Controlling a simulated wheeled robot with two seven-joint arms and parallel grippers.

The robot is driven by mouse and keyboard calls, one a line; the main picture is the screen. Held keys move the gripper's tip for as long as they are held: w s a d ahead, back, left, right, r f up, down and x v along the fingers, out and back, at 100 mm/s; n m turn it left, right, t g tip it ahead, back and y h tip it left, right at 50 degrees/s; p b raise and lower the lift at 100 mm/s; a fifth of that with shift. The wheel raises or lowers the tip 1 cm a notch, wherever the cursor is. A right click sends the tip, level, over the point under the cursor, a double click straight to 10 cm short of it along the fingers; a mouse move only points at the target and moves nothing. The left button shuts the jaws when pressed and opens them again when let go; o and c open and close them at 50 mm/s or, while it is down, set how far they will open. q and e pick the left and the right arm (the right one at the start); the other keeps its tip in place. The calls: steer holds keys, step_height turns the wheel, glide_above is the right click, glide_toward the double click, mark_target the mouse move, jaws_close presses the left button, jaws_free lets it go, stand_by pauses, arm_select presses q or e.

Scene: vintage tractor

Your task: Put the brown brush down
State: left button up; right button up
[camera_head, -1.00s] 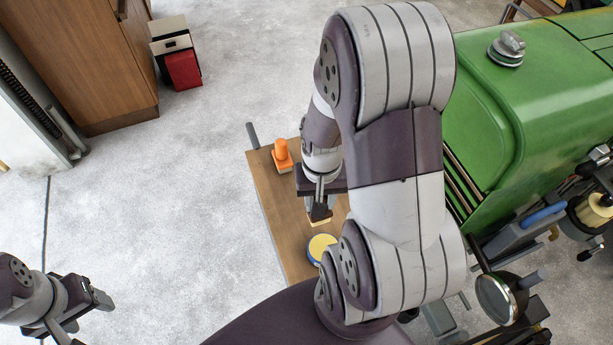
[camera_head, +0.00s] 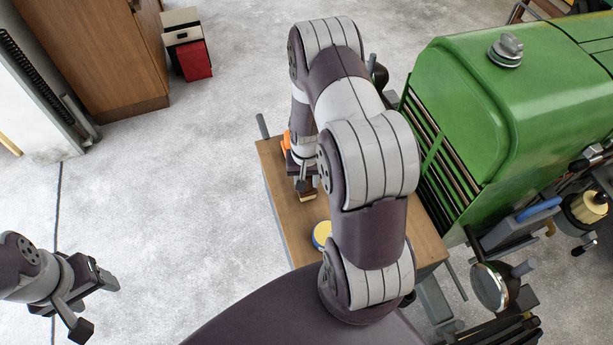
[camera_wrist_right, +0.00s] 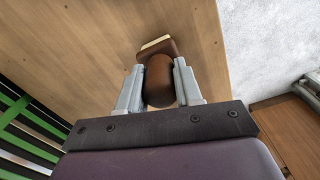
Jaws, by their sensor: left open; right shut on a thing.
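The brown brush shows in the right wrist view as a rounded brown handle (camera_wrist_right: 158,82) with a brown head and a pale edge. My right gripper (camera_wrist_right: 160,70) is shut on the handle, one finger on each side. In the head view the brush (camera_head: 307,197) shows only as a small pale and brown bit below my right gripper (camera_head: 303,184), over the wooden tabletop (camera_head: 285,215). I cannot tell whether it touches the top. My left gripper (camera_head: 97,306) is open and empty at the lower left, over the floor.
On the tabletop, a yellow and blue round tin (camera_head: 321,234) lies nearer me, and an orange object (camera_head: 286,141) is partly hidden by my right arm. The green tractor (camera_head: 490,110) stands to the right. Bare tabletop shows around the brush.

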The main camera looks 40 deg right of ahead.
steer(key=shift+d+f, duration=0.1)
steer(key=shift+f, duration=0.1)
steer(key=o, duration=0.9)
steer(key=shift+c, duration=0.2)
steer(key=shift+o, duration=1.1)
steer(key=shift+s+r, duration=0.1)
steer(key=shift+r, duration=0.1)
